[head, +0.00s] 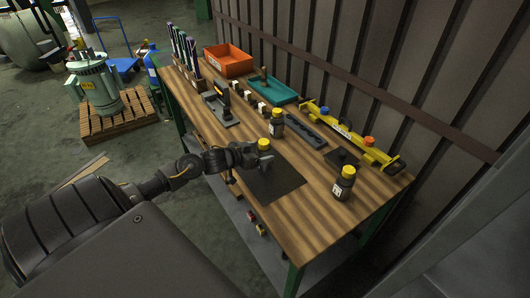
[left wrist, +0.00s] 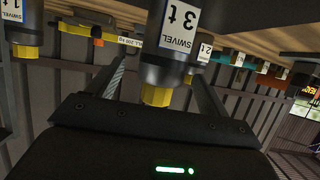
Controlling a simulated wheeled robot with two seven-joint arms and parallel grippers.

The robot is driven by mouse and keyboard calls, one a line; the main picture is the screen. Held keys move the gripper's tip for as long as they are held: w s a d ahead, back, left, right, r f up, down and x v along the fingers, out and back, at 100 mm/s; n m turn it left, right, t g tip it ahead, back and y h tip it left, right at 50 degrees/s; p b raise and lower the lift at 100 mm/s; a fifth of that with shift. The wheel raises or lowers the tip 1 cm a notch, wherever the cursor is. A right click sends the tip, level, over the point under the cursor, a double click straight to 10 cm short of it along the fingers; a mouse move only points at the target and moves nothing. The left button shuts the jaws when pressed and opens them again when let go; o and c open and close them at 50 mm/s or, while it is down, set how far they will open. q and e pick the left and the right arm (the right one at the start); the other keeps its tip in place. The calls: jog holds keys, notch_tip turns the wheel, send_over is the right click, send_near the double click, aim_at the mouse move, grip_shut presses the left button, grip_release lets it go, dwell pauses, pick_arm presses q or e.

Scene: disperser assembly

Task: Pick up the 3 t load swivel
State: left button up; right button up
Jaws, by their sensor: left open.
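The 3 t load swivel (left wrist: 168,55) is a dark cylinder with a yellow top and a white label reading "SWIVEL 3 t". In the left wrist view, which is upside down, it stands between the two fingers of my left gripper (left wrist: 160,72). The fingers are spread with space on both sides of it. In the head view my left gripper (head: 260,158) is at the dark mat, and a yellow top (head: 263,145) shows just above it; the body there is mostly hidden by the gripper.
Other swivels stand close by: one behind (head: 276,124) and one at the right (head: 344,184). A dark mat (head: 275,185) lies on the wooden table. Further back are a yellow beam (head: 350,138), a teal tray (head: 280,92), an orange bin (head: 229,60) and a black stand (head: 221,108).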

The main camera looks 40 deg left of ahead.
pick_arm(q)
jog(key=shift+w+r, duration=0.1)
jog(key=shift+w, duration=0.05)
jog(key=p+x, duration=0.1)
jog(key=x, duration=0.4)
jog(key=shift+a+p, duration=0.1)
jog(key=shift+p, duration=0.2)
pick_arm(e)
jog(key=shift+w+d+r, duration=0.2)
jog(key=shift+w+r, duration=0.7)
jog(key=shift+w, duration=0.05)
pick_arm(q)
jog(key=c, duration=1.5)
jog(key=shift+c, duration=1.1)
pick_arm(e)
jog(key=shift+w+a, duration=0.15)
jog(key=shift+a, duration=0.05)
pick_arm(q)
jog(key=shift+r, duration=0.1)
pick_arm(e)
jog(key=shift+f, duration=0.1)
